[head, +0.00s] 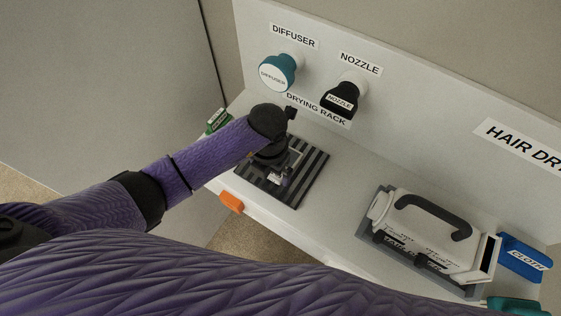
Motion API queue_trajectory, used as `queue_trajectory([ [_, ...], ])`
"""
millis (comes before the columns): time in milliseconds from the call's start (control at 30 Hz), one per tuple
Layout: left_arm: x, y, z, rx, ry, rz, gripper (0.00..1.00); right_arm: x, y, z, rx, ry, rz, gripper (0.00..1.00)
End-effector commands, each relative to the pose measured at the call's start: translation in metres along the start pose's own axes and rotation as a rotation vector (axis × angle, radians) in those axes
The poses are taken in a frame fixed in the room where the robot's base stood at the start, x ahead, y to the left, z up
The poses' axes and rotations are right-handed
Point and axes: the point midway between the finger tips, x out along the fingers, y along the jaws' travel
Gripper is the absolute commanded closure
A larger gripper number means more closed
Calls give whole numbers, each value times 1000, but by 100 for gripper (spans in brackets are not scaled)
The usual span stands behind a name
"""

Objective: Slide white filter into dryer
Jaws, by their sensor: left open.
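The dryer (425,228) is a white body with a black handle, lying in a grey tray (366,236) on the white shelf at the right. A white frame-like part (489,258) stands at its right end; I cannot tell whether it is part of the dryer. My left gripper (278,178) is open and points down over a black-and-grey striped mat (310,172). A small pale piece (295,158) shows beside its fingers, partly hidden; it may be the white filter, but I cannot tell. My right gripper is not in view.
A teal diffuser (277,73) and a black nozzle (341,97) stick out from the back panel above the mat. An orange object (231,202) is at the shelf's front edge, a green one (218,120) at its left. A blue cloth item (524,258) lies right of the dryer.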

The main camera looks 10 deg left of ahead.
Motion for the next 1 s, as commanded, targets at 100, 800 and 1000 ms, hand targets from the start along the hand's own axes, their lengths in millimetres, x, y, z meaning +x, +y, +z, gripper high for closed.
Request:
queue_trajectory([
  [100,16,0,0,0,1,-1,0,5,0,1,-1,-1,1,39],
  [800,16,0,0,0,-2,-2,76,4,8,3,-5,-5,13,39],
  [1000,-6,1,1,1,-6,-1,76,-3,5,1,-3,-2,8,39],
])
